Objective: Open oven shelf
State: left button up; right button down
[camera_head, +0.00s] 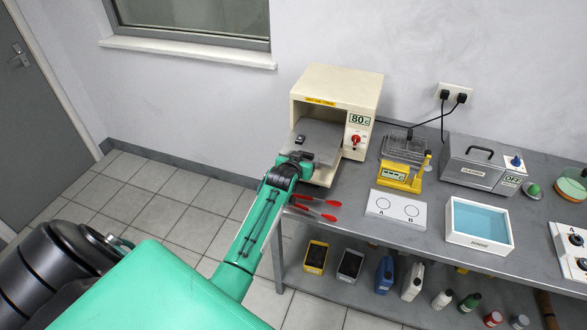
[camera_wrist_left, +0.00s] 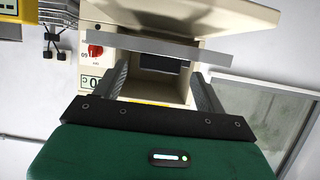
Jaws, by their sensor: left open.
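The cream oven (camera_head: 334,88) stands on the left end of the bench, its front open. A flat grey shelf (camera_head: 322,140) lies in the opening and seems to reach out past its front, with a small dark object (camera_head: 300,139) on it. The shelf's grey front edge (camera_wrist_left: 160,47) crosses the left wrist view, which is upside down. My left gripper (camera_head: 298,160) is at the shelf's front left. Its fingers (camera_wrist_left: 165,88) are apart, with nothing seen between them; I cannot tell whether they touch the shelf. My right gripper is out of view.
A cream panel (camera_head: 325,176) sticks out low at the oven's front. Red-handled tools (camera_head: 316,207) lie on the bench edge near my arm. A yellow device (camera_head: 402,162), a white A/B plate (camera_head: 396,209) and a blue bath (camera_head: 479,222) stand to the right.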

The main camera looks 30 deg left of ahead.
pick_arm(q)
jog(key=b+v, duration=0.2)
jog(key=v, duration=1)
jog(key=shift+b, duration=0.35)
jog(key=s+d+f+m+g+h, duration=0.1)
jog(key=s+d+f+m+g, duration=0.3)
jog(key=s, duration=0.7)
jog(key=s+d+f+n+g+h, duration=0.1)
jog(key=s+d+f+g, duration=0.1)
jog(key=s+d, duration=0.6)
jog(key=s+d+f+m+g+h, duration=0.1)
jog(key=s+d+f+m+g, duration=0.15)
jog(key=s, duration=1.05)
notch_tip(320, 180, down, 32)
jog(key=g, duration=0.2)
jog(key=s+a+f+g, duration=0.1)
jog(key=s+a+f, duration=0.2)
jog(key=s+f, duration=1.6)
jog(key=shift+s+a+f, duration=0.2)
jog(key=shift+s+f, duration=0.1)
jog(key=shift+s, duration=0.05)
